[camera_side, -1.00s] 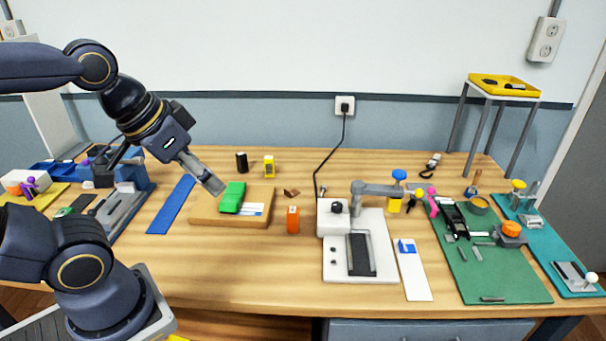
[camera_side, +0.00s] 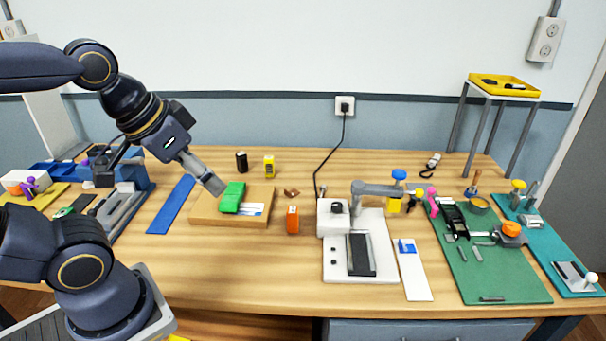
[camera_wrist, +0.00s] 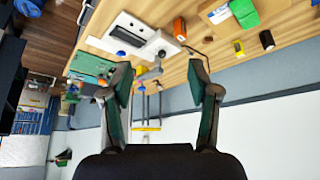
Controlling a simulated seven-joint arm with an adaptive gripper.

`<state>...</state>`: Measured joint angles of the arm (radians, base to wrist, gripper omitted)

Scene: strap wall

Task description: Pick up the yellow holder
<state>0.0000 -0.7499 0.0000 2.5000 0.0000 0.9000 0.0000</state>
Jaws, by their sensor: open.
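A small upright yellow block with a dark face (camera_side: 269,167), which looks like the yellow holder, stands at the back of the table. It also shows at the upper right of the wrist view (camera_wrist: 238,48). My gripper (camera_side: 214,185) hangs above the wooden board, to the left of and nearer than the yellow block, and apart from it. In the wrist view my gripper (camera_wrist: 162,80) has its two fingers spread, with nothing between them.
A black cylinder (camera_side: 242,162) stands left of the yellow block. The wooden board (camera_side: 203,213) bears a green block (camera_side: 232,197). An orange block (camera_side: 293,220) and a white machine (camera_side: 334,217) stand to the right. A black cord (camera_side: 330,155) runs down the wall.

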